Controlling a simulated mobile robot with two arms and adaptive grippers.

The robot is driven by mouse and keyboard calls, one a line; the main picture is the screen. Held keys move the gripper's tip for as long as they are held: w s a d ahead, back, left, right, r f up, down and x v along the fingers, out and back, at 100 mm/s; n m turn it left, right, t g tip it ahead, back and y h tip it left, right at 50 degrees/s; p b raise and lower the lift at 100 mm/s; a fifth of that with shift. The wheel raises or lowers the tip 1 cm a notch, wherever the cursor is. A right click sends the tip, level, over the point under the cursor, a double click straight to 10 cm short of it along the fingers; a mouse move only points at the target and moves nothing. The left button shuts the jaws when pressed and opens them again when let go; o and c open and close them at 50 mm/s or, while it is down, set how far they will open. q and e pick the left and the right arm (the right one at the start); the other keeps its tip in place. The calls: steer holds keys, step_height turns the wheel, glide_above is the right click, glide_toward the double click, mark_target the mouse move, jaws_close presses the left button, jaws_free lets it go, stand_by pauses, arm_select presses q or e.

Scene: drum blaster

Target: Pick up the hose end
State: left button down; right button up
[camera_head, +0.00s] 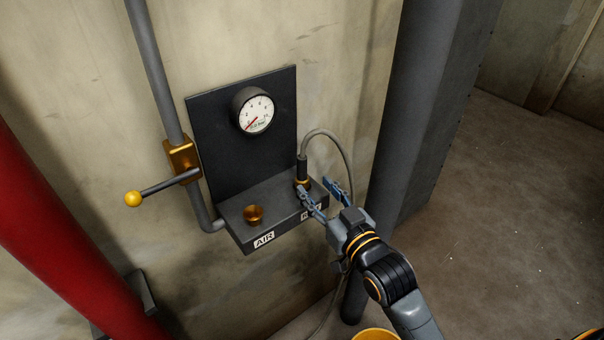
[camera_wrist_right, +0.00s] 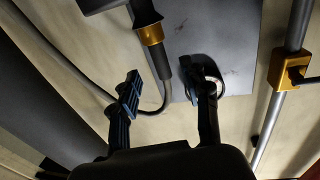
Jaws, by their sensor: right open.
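The hose end (camera_head: 302,171) is a dark sleeve at the tip of a grey hose (camera_head: 340,147). It stands upright in the brass collar at the right of the wall unit's ledge. It also shows in the right wrist view (camera_wrist_right: 160,62), below the brass collar (camera_wrist_right: 151,34) in that picture. My right gripper (camera_head: 314,186) is open and empty, at the right front of the ledge near the hose end. In the right wrist view its fingertips (camera_wrist_right: 167,84) are spread on either side of the hose line, with no visible contact. My left gripper is not in view.
The ledge (camera_head: 280,217) has an empty brass socket (camera_head: 254,214) above the AIR label (camera_head: 264,240). A pressure gauge (camera_head: 255,112) is on the dark back plate. A yellow-knobbed lever (camera_head: 150,193) stands at left. A grey column (camera_head: 410,100) rises close at right.

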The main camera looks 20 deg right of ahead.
mark_target(304, 174)
steer(key=shift+w+a, duration=0.25)
steer(key=shift+w, duration=1)
steer(key=shift+w+p, duration=0.25)
steer(key=shift+p, duration=0.15)
steer(key=w, duration=0.1)
steer(key=w+p, duration=0.1)
steer(key=w, duration=0.2)
steer(key=shift+w+a+f+p, duration=0.2)
steer(key=shift+w+a+p, duration=0.1)
steer(key=shift+a, duration=0.1)
steer(key=shift+s, duration=0.15)
steer(key=shift+c, duration=1.1)
jaws_close()
